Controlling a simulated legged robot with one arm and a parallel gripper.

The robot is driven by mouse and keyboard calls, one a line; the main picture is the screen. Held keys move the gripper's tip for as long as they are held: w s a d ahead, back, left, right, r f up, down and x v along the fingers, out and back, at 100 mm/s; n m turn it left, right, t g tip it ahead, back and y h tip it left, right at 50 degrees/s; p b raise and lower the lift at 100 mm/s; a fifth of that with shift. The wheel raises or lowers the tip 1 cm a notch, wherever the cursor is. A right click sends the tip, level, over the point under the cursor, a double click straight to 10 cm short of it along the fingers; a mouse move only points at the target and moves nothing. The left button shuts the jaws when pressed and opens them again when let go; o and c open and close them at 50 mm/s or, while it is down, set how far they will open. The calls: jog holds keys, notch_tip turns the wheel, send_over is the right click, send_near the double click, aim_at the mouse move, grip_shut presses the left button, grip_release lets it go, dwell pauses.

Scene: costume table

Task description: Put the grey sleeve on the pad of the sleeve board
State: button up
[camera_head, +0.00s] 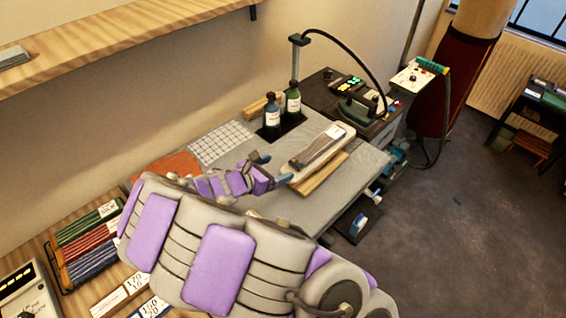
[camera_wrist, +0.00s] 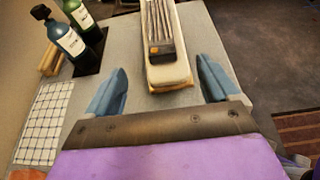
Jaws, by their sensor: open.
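The sleeve board (camera_head: 322,176) stands on the grey table, with a pale pad on top of a wooden base. Its cream pad (camera_wrist: 169,76) shows its near end in the wrist view. The grey sleeve (camera_head: 319,147) lies lengthwise along the top of the pad. In the wrist view the sleeve (camera_wrist: 158,22) shows pleats and a dark cuff end with an orange spot. My gripper (camera_head: 271,169) is open and empty, just left of the board's near end. In the wrist view my gripper (camera_wrist: 162,82) has its blue fingers spread wide, one to each side of the board's line.
Two dark bottles (camera_head: 292,103) stand behind the board, left of an iron (camera_head: 358,110) on a dark station. A white gridded cloth (camera_head: 221,143) lies at the back left. Thread racks (camera_head: 88,238) sit at the lower left. A wooden shelf (camera_head: 120,35) hangs above.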

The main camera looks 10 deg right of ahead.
jog(key=shift+s+a+r, duration=0.2)
jog(key=shift+s+a, duration=0.1)
jog(key=shift+a, duration=0.1)
jog(key=shift+d, duration=0.1)
jog(key=s+d+r+m+g+y, duration=0.1)
jog(key=s+d+r+m+g, duration=0.35)
jog(key=s+d+m, duration=0.3)
jog(key=s+d+r+m+g, duration=0.3)
jog(key=s+d+r+m, duration=0.3)
jog(key=d, duration=0.3)
jog(key=s+a+m+y, duration=0.2)
jog(key=s+m+y, duration=0.1)
jog(key=s, duration=0.4)
jog(key=s+a+m+g+y, duration=0.1)
jog(key=s+a+m+y, duration=0.2)
jog(key=s, duration=0.4)
jog(key=s+a+m+g+y, duration=0.1)
jog(key=s+m+y, duration=0.3)
jog(key=s, duration=0.4)
jog(key=shift+a+r+m, duration=0.35)
jog(key=shift+a+m, duration=0.5)
